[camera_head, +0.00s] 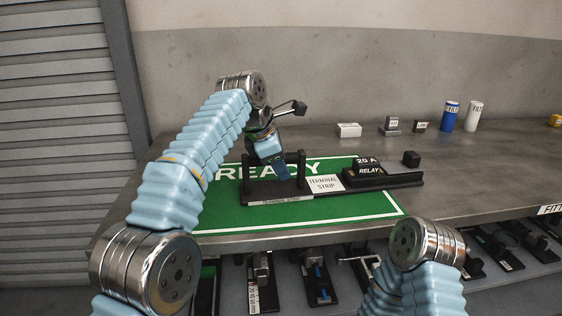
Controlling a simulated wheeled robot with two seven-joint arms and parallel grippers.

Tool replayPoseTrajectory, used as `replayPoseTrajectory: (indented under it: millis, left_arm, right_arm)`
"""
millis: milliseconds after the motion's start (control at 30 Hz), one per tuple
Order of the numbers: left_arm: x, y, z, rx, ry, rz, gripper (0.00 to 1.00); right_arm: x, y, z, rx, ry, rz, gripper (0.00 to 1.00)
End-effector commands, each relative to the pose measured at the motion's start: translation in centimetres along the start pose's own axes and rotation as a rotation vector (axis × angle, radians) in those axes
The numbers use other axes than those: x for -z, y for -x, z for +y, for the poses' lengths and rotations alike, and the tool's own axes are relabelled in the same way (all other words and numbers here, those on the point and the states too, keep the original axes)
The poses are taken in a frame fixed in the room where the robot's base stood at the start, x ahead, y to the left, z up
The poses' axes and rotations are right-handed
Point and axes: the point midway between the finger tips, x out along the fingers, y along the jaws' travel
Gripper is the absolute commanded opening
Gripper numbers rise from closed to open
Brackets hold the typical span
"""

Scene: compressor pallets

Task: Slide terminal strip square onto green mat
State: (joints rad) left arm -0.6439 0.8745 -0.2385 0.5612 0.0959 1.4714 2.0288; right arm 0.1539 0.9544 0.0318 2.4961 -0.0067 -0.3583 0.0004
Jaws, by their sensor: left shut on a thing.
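The terminal strip (290,190) is a long black base with upright posts, a white "TERMINAL STRIP" label and a "20 A RELAY" block at its right part. It lies across the green mat (345,207), which is marked "READY". The strip's right end extends past the mat's right edge onto bare bench and it sits slightly angled to the mat's front edge. My left gripper (279,168) reaches down at the strip's left part, between two posts, and is shut on the strip. Its fingertips are partly hidden. My right arm shows at the lower right, but its gripper does not show clearly.
The grey bench (480,180) is clear right of the strip. At the back stand a white box (348,130), small grey parts (390,125), a blue canister (448,116) and a white canister (473,116). A lower shelf (515,285) holds several black units.

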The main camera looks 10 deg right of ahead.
Motion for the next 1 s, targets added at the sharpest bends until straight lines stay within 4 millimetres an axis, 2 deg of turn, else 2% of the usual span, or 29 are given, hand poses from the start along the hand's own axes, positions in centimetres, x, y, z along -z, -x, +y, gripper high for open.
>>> replayPoseTrajectory:
  millis: [333,1000]
  left_arm:
    - [4.0,1.4,0.2,-0.002,0.002,0.000,0.00]
    - [11.2,4.2,0.6,0.001,0.005,0.003,0.00]
  right_arm:
    - [0.0,-1.4,0.6,0.000,0.000,0.000,0.57]
    - [0.0,-2.0,0.8,0.000,0.000,0.000,0.57]
